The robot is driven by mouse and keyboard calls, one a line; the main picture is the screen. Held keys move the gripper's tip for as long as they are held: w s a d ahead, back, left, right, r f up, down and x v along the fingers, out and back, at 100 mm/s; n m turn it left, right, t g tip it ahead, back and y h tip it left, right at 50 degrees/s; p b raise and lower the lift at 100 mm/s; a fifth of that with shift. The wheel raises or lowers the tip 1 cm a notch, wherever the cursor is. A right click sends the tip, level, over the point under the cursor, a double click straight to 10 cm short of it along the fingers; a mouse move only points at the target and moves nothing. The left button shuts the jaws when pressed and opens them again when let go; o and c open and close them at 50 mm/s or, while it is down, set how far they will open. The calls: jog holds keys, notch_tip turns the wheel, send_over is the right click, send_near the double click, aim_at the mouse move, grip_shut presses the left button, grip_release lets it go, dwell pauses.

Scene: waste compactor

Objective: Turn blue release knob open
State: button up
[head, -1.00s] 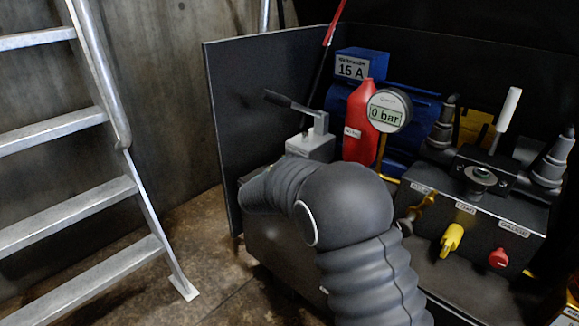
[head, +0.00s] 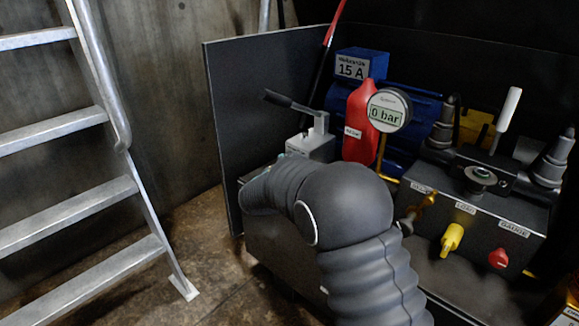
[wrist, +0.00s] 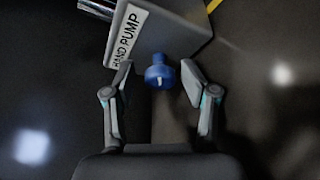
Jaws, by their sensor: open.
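The blue release knob (wrist: 160,75) shows in the wrist view on the face of a grey block labelled HAND PUMP (wrist: 165,35), with a pale mark on the knob. My gripper (wrist: 158,80) is open, with one finger on each side of the knob and a visible gap on both sides. In the head view the hand pump block (head: 308,147) with its lever stands behind my arm. The knob and my gripper's fingers are hidden there by my arm.
A manifold with a yellow knob (head: 452,240) and a red knob (head: 498,258) stands at the right. A gauge reading 0 bar (head: 388,110) and a red bottle (head: 360,125) stand behind my arm. A metal ladder (head: 85,130) stands at the left, with bare floor beside it.

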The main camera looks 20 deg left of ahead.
jog(key=shift+s+a+r, duration=0.1)
jog(key=shift+s+r, duration=0.15)
jog(key=shift+s, duration=1.05)
jog(key=shift+s+a+r, duration=0.1)
jog(key=shift+s+r, duration=0.15)
jog(key=shift+s, duration=1.05)
jog(key=shift+s+r, duration=0.25)
jog(key=shift+s, duration=1.05)
